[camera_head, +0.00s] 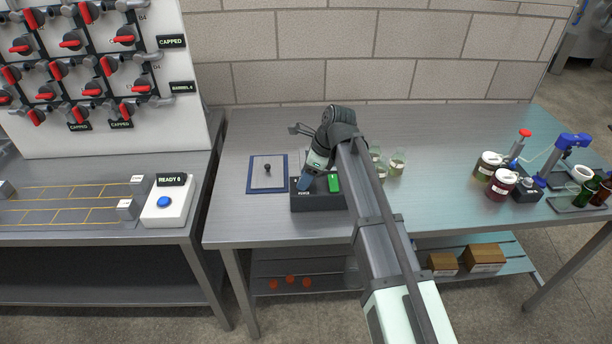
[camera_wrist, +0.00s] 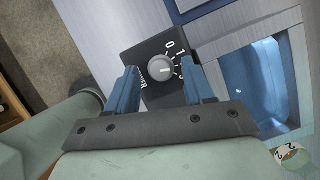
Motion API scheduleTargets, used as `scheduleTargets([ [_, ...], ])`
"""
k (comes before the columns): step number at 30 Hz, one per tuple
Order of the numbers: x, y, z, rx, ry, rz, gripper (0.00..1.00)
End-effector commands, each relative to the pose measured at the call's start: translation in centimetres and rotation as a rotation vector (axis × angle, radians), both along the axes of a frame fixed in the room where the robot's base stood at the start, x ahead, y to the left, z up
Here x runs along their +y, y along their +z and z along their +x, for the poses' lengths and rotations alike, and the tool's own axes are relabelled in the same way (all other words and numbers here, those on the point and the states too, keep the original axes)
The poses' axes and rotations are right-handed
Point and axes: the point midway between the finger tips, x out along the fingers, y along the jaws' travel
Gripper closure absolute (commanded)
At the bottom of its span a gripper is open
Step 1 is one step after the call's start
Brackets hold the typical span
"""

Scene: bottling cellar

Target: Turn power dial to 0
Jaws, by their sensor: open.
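The power dial (camera_wrist: 161,67) is a round grey knob on a dark panel, with "0", "1" and tick marks on one side and the word POWER on the other. In the head view my gripper (camera_head: 304,184) points down at the box's left part. The dial's pointer is too small to read.
A blue-edged board (camera_head: 255,180) with a small dark knob lies left of the box. Lidded jars (camera_head: 502,184) and bottles stand at the right. The table between is clear.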

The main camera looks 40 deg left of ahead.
Motion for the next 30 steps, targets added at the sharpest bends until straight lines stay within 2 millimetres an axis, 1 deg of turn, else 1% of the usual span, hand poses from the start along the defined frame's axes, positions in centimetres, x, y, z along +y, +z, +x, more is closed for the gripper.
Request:
scheduleTargets([
  [10,0.09,-0.25,-0.05,0.0,0.0,0.0,0.48],
  [26,0.08,-0.23,-0.06,0.0,0.0,0.0,0.99],
  [27,0.08,-0.23,-0.06,0.0,0.0,0.0,1.0],
  [30,0.09,-0.23,-0.05,0.0,0.002,0.0,1.0],
])
